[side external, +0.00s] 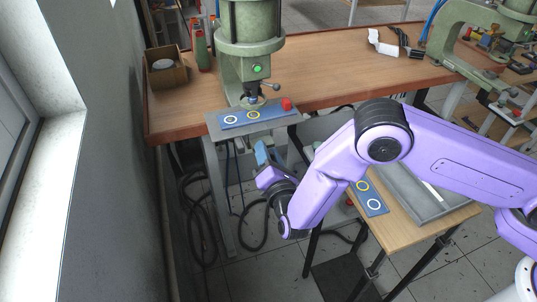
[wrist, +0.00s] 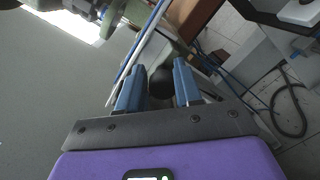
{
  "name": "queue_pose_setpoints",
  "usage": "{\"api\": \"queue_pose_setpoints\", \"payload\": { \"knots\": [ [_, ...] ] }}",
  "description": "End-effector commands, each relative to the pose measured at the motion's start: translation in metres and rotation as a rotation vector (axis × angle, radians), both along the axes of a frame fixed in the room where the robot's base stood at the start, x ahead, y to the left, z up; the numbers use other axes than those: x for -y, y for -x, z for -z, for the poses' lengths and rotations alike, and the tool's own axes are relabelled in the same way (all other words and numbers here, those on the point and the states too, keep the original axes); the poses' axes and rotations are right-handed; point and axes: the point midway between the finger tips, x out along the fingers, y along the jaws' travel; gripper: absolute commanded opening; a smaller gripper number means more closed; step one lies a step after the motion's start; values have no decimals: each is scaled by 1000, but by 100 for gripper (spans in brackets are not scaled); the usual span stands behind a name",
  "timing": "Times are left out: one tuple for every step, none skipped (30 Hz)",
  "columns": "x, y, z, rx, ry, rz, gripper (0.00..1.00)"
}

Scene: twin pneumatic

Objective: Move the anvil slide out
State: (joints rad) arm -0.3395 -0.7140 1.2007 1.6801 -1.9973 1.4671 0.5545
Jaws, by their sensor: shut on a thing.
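My gripper (side external: 264,153) is below and in front of the left green press (side external: 247,35), under the front edge of its control panel. In the wrist view, its two blue fingers (wrist: 157,75) stand on either side of a dark round knob (wrist: 161,84), and the gripper is shut on it. The knob appears to be the slide's handle, but the slide body behind it is mostly hidden. In the side view the knob is hidden by the fingers and wrist. I cannot tell the slide's position under the press ram.
A grey-blue control panel (side external: 238,122) with ringed buttons and a red button (side external: 286,104) juts out above my gripper. The grey wall (side external: 110,130) lies left. A small wooden table (side external: 420,237) with a grey tray (side external: 412,204) stands right. Black cables hang below.

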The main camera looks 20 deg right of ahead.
Motion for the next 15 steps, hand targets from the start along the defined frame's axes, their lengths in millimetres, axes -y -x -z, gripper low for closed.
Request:
{"api": "queue_pose_setpoints", "payload": {
  "knots": [
    [3, 4, 4, -13, 13, 4, 0],
    [2, 7, 5, -14, 14, 3, 0],
    [2, 14, 5, -15, 14, 1, 0],
    [1, 21, 5, -16, 16, 1, 0],
    [1, 28, 6, -17, 17, 0, 0],
    [1, 39, 6, -18, 19, -1, 0],
    [1, 48, 6, -18, 19, -2, 0],
    [1, 57, 6, -19, 20, -1, 0],
    [1, 68, 6, -20, 19, -1, 0],
    [1, 77, 6, -19, 20, -2, 0],
    [1, 85, 6, -19, 20, -3, 0],
    [2, 95, 6, -19, 21, -1, 0],
    [2, 101, 6, -19, 21, -1, 0],
    [2, 107, 6, -19, 20, -1, 0],
    [2, 114, 6, -18, 21, 1, 0]
  ]
}}
